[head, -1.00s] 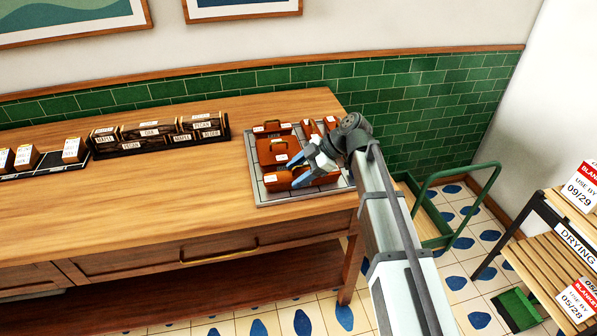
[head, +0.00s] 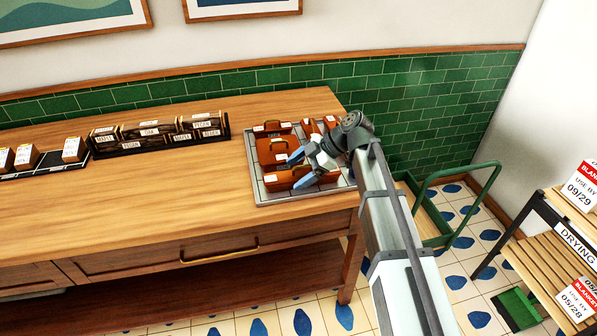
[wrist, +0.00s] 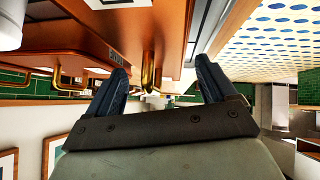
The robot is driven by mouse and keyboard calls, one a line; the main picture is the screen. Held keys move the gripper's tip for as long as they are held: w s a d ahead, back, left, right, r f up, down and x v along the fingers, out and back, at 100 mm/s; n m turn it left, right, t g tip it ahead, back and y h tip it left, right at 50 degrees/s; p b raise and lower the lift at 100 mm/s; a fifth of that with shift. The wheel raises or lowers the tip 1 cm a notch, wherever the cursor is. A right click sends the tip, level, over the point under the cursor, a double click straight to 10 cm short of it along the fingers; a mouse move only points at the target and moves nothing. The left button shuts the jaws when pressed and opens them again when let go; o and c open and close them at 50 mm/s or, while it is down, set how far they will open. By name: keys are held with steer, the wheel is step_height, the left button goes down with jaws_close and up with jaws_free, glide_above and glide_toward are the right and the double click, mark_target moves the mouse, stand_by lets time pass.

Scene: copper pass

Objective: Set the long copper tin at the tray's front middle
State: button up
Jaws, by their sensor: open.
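My forearm and gripper hide the tin's right end. In the wrist view, a copper tin (wrist: 118,32) fills the top. A brass handle (wrist: 148,70) stands between the open fingers (wrist: 160,85), with space on both sides of it.
Other copper tins (head: 272,150) stand behind in the tray, with smaller ones (head: 308,127) at the back right. A dark rack of labelled boxes (head: 160,133) is to the left. The wooden counter (head: 150,210) is clear in front. A green trolley (head: 440,215) stands right.

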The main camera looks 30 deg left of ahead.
steer(key=v, duration=1.1)
steer(key=shift+w+d+r, duration=0.1)
steer(key=shift+d+r, duration=0.15)
